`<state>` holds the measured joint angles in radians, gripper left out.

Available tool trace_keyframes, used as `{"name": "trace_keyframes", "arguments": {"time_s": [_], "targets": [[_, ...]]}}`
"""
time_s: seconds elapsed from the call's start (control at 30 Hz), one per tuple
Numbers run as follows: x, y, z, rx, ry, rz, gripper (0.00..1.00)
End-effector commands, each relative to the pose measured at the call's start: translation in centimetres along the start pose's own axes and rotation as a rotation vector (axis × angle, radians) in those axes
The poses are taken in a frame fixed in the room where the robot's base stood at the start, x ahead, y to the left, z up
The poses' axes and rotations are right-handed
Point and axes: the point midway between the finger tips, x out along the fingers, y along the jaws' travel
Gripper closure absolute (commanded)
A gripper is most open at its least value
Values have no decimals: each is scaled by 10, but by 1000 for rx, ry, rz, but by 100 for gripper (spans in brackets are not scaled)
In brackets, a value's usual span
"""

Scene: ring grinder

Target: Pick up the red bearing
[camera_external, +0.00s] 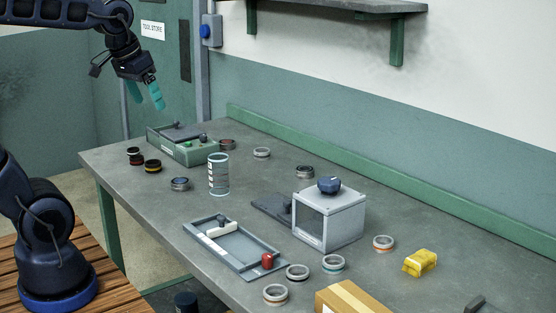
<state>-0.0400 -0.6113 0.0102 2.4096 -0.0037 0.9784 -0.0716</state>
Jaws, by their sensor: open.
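My gripper (149,103) has teal fingers and hangs open and empty above the far left end of the grey workbench (330,190). A small black ring with a red band (134,157) stands on the bench near its left edge, below my gripper and apart from it. A ring with a reddish inside (227,145) lies farther right, behind the green-grey box. The rings are small, and I cannot tell for sure which one is the red bearing.
A black ring with a yellowish band (153,167) is close by. A green-grey box (168,150) with knobs, a clear cylinder (218,175), a tray with a red knob (240,248), a grey cube machine (335,220) and a yellow block (420,263) stand on the bench. A shelf hangs above.

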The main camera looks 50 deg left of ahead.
Motion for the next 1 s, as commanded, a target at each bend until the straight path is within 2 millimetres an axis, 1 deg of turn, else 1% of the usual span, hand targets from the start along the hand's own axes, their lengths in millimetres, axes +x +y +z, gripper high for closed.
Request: {"name": "trace_keyframes", "arguments": {"time_s": [0.03, 0.1, 0.27, 0.3, 0.47, 0.6, 0.77, 0.8, 1.0], "targets": [[0, -3, -17, -28, -11, -4, 19], [0, -7, -38, -66, -22, -8, 19], [3, -18, -87, -154, -46, -20, 19], [4, -22, -99, -178, -52, -23, 19], [14, -37, -147, -265, -76, -36, 19], [27, -53, -187, -343, -96, -48, 19], [47, -75, -231, -431, -119, -63, 19], [52, -82, -242, -454, -124, -67, 19], [85, -115, -292, -563, -151, -88, 19]]}}
